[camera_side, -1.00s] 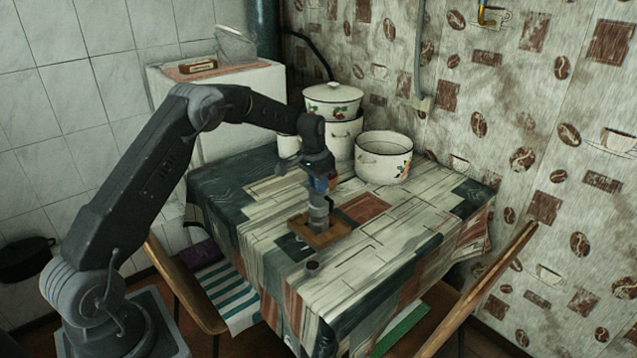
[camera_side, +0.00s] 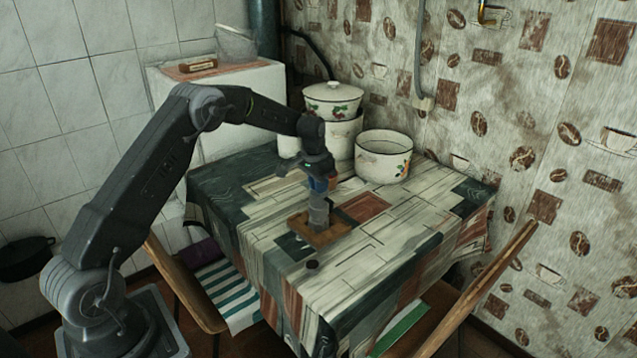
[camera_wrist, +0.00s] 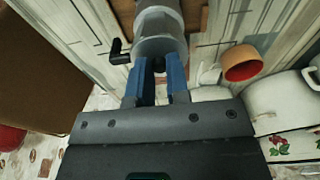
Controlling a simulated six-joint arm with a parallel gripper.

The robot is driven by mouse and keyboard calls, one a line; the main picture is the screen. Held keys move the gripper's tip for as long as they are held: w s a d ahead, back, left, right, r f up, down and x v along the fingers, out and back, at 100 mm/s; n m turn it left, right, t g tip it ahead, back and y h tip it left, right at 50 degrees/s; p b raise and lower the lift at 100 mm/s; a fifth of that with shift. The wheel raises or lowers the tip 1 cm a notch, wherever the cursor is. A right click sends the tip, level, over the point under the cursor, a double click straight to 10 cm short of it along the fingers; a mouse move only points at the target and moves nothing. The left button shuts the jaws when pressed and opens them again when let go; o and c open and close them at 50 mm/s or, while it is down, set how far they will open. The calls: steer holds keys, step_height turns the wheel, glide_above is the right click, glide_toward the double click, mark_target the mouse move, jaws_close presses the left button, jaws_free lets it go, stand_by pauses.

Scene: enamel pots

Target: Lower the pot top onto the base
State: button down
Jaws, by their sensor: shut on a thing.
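My gripper (camera_side: 319,187) is above the table, pointing down, with its blue fingers (camera_wrist: 162,84) shut on the pot top. The pot top (camera_wrist: 160,42) is grey metal with a black handle that sticks out to the left in the wrist view. In the side view a grey metal column (camera_side: 319,210) stands under the fingers, over a wooden board (camera_side: 328,238). The base is in line below the top and mostly hidden by it. I cannot tell whether the top and base touch.
A small dark round object (camera_side: 312,265) lies in front of the board. A white enamel pot (camera_side: 384,158) and a lidded pot (camera_side: 333,98) stand at the back. An orange-rimmed cup (camera_wrist: 243,68) shows in the wrist view. The table's front right is clear.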

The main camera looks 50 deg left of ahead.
steer(key=shift+f, duration=1.15)
steer(key=c, duration=1)
jaws_free()
step_height(320, 180, up, 13)
steer(key=s, duration=0.2)
steer(key=s+d+r+t, duration=0.1)
steer(key=s+d+r, duration=0.55)
steer(key=r, duration=0.25)
steer(key=s+d+r+t, duration=0.1)
steer(key=s+d+r, duration=0.3)
steer(key=s+d, duration=0.4)
steer(key=s+d+f, duration=0.1)
steer(key=s, duration=0.5)
steer(key=s+d+f+t, duration=0.1)
steer(key=s+d, duration=0.1)
steer(key=s, duration=0.5)
steer(key=s+d+f+t, duration=0.1)
steer(key=s+d, duration=0.1)
steer(key=s, duration=0.4)
steer(key=shift+s+f, duration=0.2)
